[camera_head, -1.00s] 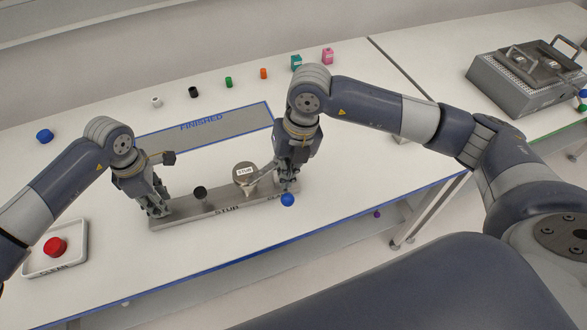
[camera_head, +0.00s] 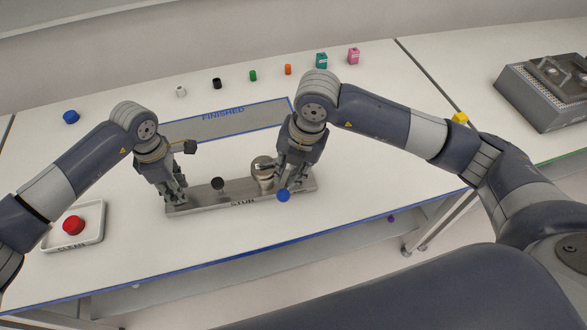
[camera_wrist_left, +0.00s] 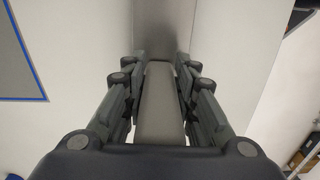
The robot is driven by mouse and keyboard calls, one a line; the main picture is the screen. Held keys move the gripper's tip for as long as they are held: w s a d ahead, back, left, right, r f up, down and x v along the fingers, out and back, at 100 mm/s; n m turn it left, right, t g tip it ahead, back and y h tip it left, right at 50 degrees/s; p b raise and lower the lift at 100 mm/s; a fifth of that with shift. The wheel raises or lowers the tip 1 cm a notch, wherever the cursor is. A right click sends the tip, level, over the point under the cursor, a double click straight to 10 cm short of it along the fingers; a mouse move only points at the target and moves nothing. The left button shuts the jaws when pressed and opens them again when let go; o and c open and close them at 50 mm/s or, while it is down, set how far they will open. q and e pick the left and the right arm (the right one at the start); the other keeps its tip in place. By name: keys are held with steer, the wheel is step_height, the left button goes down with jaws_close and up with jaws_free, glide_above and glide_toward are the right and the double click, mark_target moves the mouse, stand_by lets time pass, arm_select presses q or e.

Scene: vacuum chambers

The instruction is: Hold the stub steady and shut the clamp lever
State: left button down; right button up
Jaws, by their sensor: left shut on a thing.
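A long grey metal base (camera_head: 240,203) lettered STUB lies on the white table. A round metal stub (camera_head: 263,165) stands on it, partly hidden by my right gripper. A blue ball knob (camera_head: 283,195), apparently the clamp lever's end, sits in front of the stub at the right gripper's fingertips. My left gripper (camera_head: 177,200) is at the base's left end. In the left wrist view its fingers close on both sides of a grey bar (camera_wrist_left: 160,105). My right gripper (camera_head: 283,183) points down beside the stub; its finger gap and most of the lever are hidden.
Behind is a blue-edged FINISHED area (camera_head: 225,118). A tray (camera_head: 90,240) with a red button (camera_head: 73,225) is front left. Several small coloured parts line the back. A grey case (camera_head: 545,90) is right.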

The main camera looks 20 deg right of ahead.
arm_select(q)
steer(key=shift+s+a+f, duration=0.1)
steer(key=shift+s+f, duration=0.1)
steer(key=shift+f, duration=0.15)
arm_select(e)
steer(key=shift+s, duration=0.1)
steer(key=shift+r, duration=0.25)
steer(key=v, duration=1.1)
steer(key=shift+s, duration=0.2)
steer(key=shift+r, duration=0.1)
arm_select(q)
steer(key=c, duration=1.3)
jaws_free()
steer(key=shift+w, duration=0.1)
steer(key=shift+c, duration=0.2)
steer(key=shift+o, duration=0.6)
steer(key=shift+w, duration=0.2)
arm_select(e)
steer(key=shift+w, duration=0.3)
arm_select(q)
steer(key=shift+r, duration=0.15)
arm_select(e)
steer(key=shift+s, duration=0.1)
